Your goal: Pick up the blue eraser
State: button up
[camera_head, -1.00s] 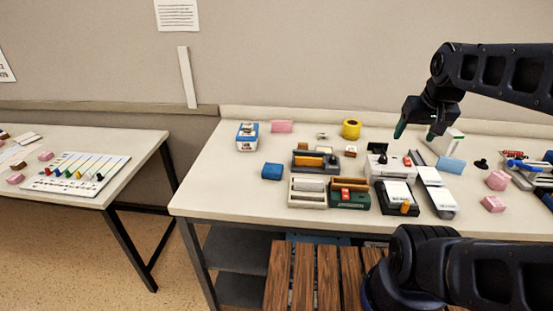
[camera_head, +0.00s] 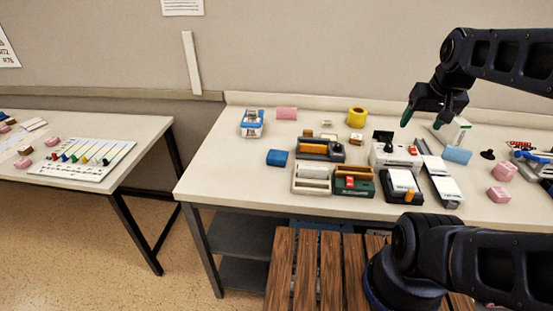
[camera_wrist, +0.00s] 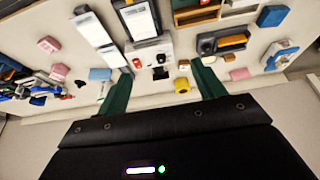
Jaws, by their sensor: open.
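A blue block that looks like the blue eraser (camera_head: 277,157) lies on the left part of the table, left of the dark organizer. It also shows at the top right of the wrist view (camera_wrist: 272,16). A paler blue block (camera_head: 457,154) lies on the right side, below my gripper in the picture; it is at the left of the wrist view (camera_wrist: 100,74). My gripper (camera_head: 422,119) is open and empty above the right half of the table, well to the right of the darker block. Its two green fingers show apart in the wrist view (camera_wrist: 160,84).
The table (camera_head: 225,180) holds a dark organizer (camera_head: 320,150), a blue-white box (camera_head: 252,123), a yellow roll (camera_head: 357,117), a pink block (camera_head: 286,113) and several desk items. A slatted wooden stool (camera_head: 318,270) stands in front. Bare tabletop surrounds the darker blue block's left side.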

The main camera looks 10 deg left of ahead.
jog(key=o, duration=0.3)
dwell(0.4)
